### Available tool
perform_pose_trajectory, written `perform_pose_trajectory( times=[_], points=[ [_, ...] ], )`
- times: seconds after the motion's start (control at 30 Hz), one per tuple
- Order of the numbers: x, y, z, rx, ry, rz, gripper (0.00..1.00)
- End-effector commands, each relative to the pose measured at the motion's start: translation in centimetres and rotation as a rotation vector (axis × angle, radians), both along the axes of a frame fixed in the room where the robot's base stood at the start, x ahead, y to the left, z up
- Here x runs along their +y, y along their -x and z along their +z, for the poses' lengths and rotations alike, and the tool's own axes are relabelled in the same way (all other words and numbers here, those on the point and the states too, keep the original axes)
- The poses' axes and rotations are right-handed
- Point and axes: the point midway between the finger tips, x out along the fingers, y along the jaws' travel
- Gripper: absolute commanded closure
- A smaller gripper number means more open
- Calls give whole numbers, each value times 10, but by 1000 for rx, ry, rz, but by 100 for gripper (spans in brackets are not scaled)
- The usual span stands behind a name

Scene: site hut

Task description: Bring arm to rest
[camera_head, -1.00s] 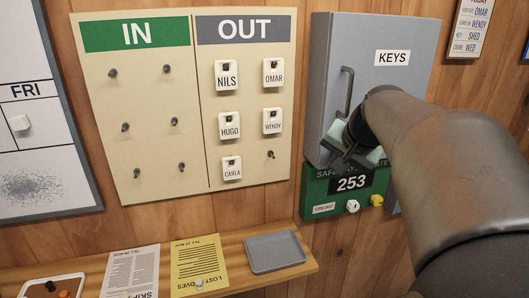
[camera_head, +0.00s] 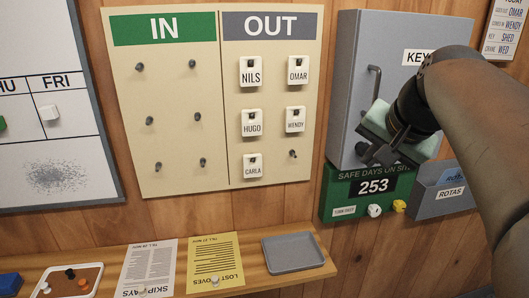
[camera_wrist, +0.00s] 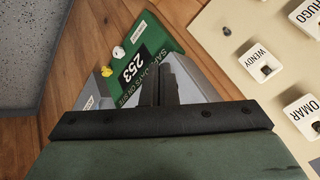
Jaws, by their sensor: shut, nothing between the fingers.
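My gripper (camera_head: 377,155) is in front of the lower part of the grey key cabinet (camera_head: 399,60) in the head view. Its fingers also show in the wrist view (camera_wrist: 158,92), pressed together with nothing between them. My arm comes in from the right edge and hides part of the cabinet and its KEYS label. The gripper hangs just above the green safe-days sign (camera_head: 336,190) showing 253. I cannot tell how far it is from the cabinet door.
The IN/OUT board (camera_head: 216,178) holds several name tags under OUT; the IN pegs are bare. A wooden shelf (camera_head: 250,268) carries a grey tray (camera_head: 293,252), papers and a pin tray (camera_head: 72,278). A rotas holder (camera_head: 442,195) hangs at the right. A whiteboard (camera_head: 50,120) is at the left.

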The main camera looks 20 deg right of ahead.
Motion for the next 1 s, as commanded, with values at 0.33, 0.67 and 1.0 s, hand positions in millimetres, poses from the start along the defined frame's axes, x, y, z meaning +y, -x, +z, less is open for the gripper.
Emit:
perform_pose_trajectory(
  times=[0.33,0.67,1.0],
  points=[
    [22,6,-5,49,2,50,100],
    [128,35,-204,434,114,525,100],
    [181,104,-278,609,236,882,100]
  ],
)
